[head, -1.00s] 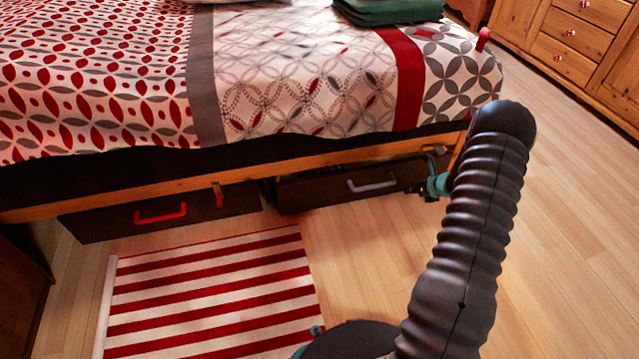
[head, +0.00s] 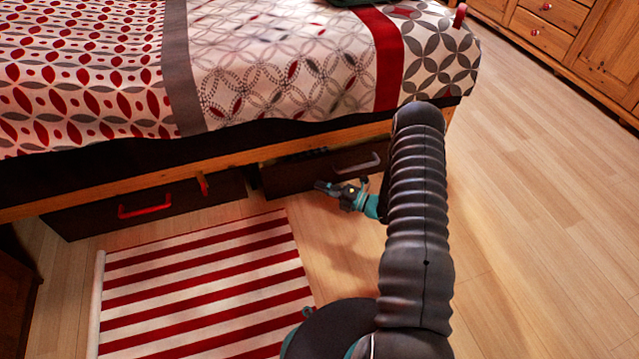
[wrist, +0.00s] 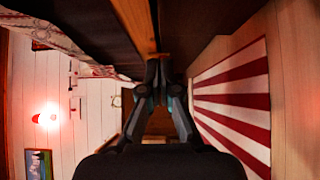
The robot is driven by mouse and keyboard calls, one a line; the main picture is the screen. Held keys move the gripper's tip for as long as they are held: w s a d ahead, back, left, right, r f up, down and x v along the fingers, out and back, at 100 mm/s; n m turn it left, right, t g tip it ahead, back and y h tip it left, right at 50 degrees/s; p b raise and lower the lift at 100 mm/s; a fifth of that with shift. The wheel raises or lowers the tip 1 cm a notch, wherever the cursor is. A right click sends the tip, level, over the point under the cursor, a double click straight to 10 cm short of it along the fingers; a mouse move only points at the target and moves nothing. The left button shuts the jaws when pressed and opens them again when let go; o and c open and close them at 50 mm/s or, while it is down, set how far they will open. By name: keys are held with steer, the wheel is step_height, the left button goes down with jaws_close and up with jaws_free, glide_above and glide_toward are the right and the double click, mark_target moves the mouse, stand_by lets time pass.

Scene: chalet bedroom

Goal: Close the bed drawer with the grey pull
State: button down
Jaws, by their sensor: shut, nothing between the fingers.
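The drawer with the grey pull is a dark drawer front (head: 290,181) low under the bed's wooden rail, right of middle in the head view. Its grey pull (head: 368,165) is on its right part. A dark gap shows above the front, so it seems to stand out a little; how far, I cannot tell. My arm hides its right end. My gripper (head: 326,187) is shut and empty, in front of the drawer, lower and left of the pull. I cannot tell whether it touches the front. In the wrist view the shut fingers (wrist: 160,70) point along the wooden rail (wrist: 138,25).
A second dark drawer (head: 210,195) with a red pull (head: 145,211) is to the left. A red-and-white striped rug (head: 205,285) lies before it. Bare wood floor (head: 530,220) is free to the right. A wooden cabinet (head: 585,50) stands at the far right.

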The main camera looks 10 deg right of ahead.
mark_target(288, 166)
steer(key=shift+w+a+b, duration=0.15)
steer(key=shift+w+a, duration=0.9)
steer(key=shift+w, duration=0.45)
steer(key=shift+w+a+b, duration=0.2)
steer(key=shift+w+a, duration=0.8)
steer(key=shift+w, duration=0.5)
steer(key=shift+w+a+b, duration=0.15)
steer(key=shift+w+a, duration=0.9)
steer(key=shift+w, duration=0.45)
